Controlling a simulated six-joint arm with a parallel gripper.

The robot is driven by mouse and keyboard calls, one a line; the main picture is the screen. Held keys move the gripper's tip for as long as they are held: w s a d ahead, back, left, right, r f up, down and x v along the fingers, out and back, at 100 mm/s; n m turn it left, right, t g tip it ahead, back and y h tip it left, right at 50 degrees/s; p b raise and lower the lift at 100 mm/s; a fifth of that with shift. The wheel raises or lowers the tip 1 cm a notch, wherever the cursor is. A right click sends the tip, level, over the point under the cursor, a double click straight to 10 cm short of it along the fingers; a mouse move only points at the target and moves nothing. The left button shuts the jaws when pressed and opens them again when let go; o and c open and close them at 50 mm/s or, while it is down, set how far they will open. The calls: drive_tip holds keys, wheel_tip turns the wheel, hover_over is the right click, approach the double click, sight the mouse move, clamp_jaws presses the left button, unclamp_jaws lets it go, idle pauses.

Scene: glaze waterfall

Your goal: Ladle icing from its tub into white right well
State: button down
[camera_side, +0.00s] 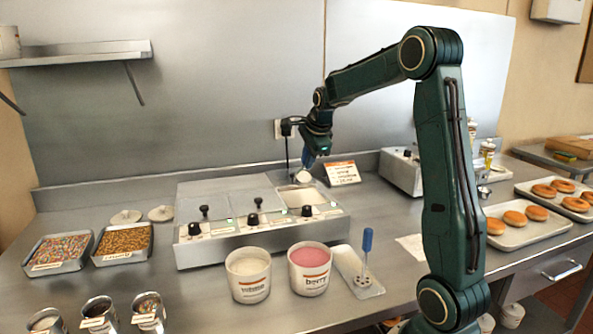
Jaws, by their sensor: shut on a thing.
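My gripper (311,152) is shut on the blue handle of a ladle, and hangs over the right end of the warmer. The ladle's pale bowl (302,176) is above the warmer's right well (296,190), which is uncovered. What is in the bowl and how full the well is are too small to tell. A white tub of cream-white icing (249,264) stands in front of the warmer. A white tub of pink icing (310,256), labelled berry, stands to its right.
The warmer (200,250) has several black knobs; its other wells look covered. A slotted tool with a blue handle (367,243) stands on a narrow tray (347,262). A sign (342,173) stands behind the right well. Sprinkle trays (60,253) lie left, doughnut trays (520,236) right.

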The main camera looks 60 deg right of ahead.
drive_tip(key=s+a+f+t+h, duration=0.3)
drive_tip(key=s+t+h, duration=0.1)
drive_tip(key=t+h, duration=0.1)
drive_tip(key=shift+a+t, duration=0.25)
drive_tip(key=shift+t, duration=0.55)
idle(1.4)
drive_tip(key=shift+s+a+f+h, duration=0.1)
drive_tip(key=shift+s+f+h, duration=0.1)
drive_tip(key=shift+h, duration=0.1)
drive_tip(key=shift+r+g, duration=0.3)
idle(2.2)
drive_tip(key=shift+r+g+y, duration=0.3)
drive_tip(key=shift+g+y, duration=0.3)
drive_tip(key=shift+y, duration=0.2)
drive_tip(key=shift+r+g+y, duration=0.65)
drive_tip(key=shift+g+y, duration=0.6)
drive_tip(key=shift+g, duration=0.25)
drive_tip(key=shift+r+g+y, duration=0.65)
drive_tip(key=shift+g+y, duration=0.65)
drive_tip(key=shift+g, duration=0.2)
drive_tip(key=shift+r+g+y, duration=0.65)
drive_tip(key=shift+g+y, duration=0.6)
drive_tip(key=shift+g, duration=0.25)
